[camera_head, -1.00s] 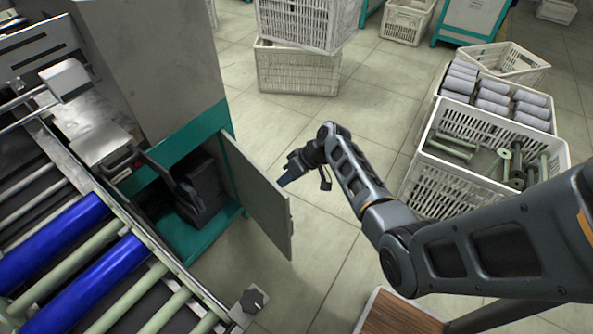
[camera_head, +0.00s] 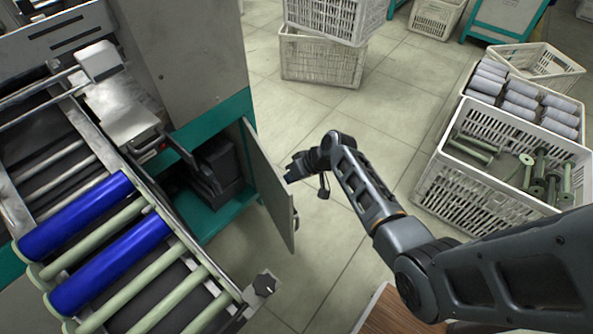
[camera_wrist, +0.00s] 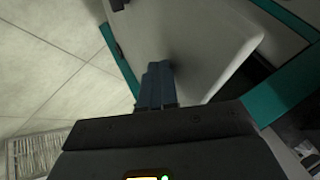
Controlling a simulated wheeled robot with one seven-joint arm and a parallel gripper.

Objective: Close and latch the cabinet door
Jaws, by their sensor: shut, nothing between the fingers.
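The cabinet door (camera_head: 268,185) is a grey panel hinged on the teal cabinet frame (camera_head: 205,130). It stands wide open, leaving the opening and the dark boxes inside (camera_head: 215,170) exposed. My gripper (camera_head: 290,174) is at the outer face of the door, on its right side. In the wrist view the blue-grey fingers (camera_wrist: 158,82) are together and empty, with their tips against or very near the door panel (camera_wrist: 205,45); contact is unclear.
White crates (camera_head: 480,190) with spools stand at the right, and stacked crates (camera_head: 322,60) at the back. The floor right of the door is clear.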

